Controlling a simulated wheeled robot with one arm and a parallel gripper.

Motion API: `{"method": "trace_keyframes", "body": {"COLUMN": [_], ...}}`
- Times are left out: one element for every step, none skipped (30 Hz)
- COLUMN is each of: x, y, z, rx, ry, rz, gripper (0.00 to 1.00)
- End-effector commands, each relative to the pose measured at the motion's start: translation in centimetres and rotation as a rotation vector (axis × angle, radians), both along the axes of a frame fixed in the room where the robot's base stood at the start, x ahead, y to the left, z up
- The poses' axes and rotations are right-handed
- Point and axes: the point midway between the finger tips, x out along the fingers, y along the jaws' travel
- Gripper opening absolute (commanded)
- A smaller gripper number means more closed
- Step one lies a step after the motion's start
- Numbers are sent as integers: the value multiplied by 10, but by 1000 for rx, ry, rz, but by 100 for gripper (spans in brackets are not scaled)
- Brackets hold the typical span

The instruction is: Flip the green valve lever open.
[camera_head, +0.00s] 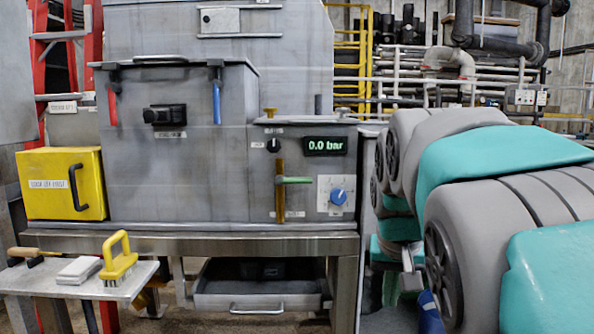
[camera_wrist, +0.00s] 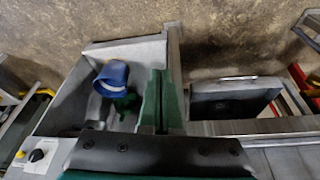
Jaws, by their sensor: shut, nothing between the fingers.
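The green valve lever (camera_head: 295,180) sits on a vertical brass pipe (camera_head: 280,204) on the front of the grey machine. The lever lies level, crossways to the pipe, and points right. My arm fills the right side of the head view, with its wrist low and right of the lever. In the wrist view, the dark front of my gripper (camera_wrist: 160,156) lies along the bottom edge. My gripper is shut and empty, apart from the lever. The lever cannot be made out in the wrist view.
Right of the lever is a blue dial (camera_head: 338,196), under a display (camera_head: 330,146) reading 0.0 bar. A yellow box (camera_head: 60,166) is at left. A side shelf (camera_head: 140,279) holds a yellow-handled brush (camera_head: 118,258). A drawer (camera_head: 230,300) hangs below the bench. The wrist view shows a blue cup-like object (camera_wrist: 112,75).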

Motion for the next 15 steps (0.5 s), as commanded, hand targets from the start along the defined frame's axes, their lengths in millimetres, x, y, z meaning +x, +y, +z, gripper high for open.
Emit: {"method": "trace_keyframes", "body": {"x": [16,24,34,42,50,60,67,74,83,90,96,105,111,117,124], "y": [0,1,2,3,4,5,7,9,11,13,15,18,21,24,28], "z": [14,22,32,40,47,56,64,72,81,88,95,103,110,117,125], "rx": [-7,-10,-15,-19,-23,-28,-32,-35,-39,-43,-46,-48,-52,-55,-59], "ry": [-30,-49,-71,-89,-106,-125,-144,-161,-181,-199,-213,-231,-248,-265,-283], "rz": [-4,-6,-8,-8,-8,-8,-6,-5,-3,0,1,5,10,15,20], "gripper": [0,0,0,0,0,0,0,0,0,0,0,0,0,0,0]}}
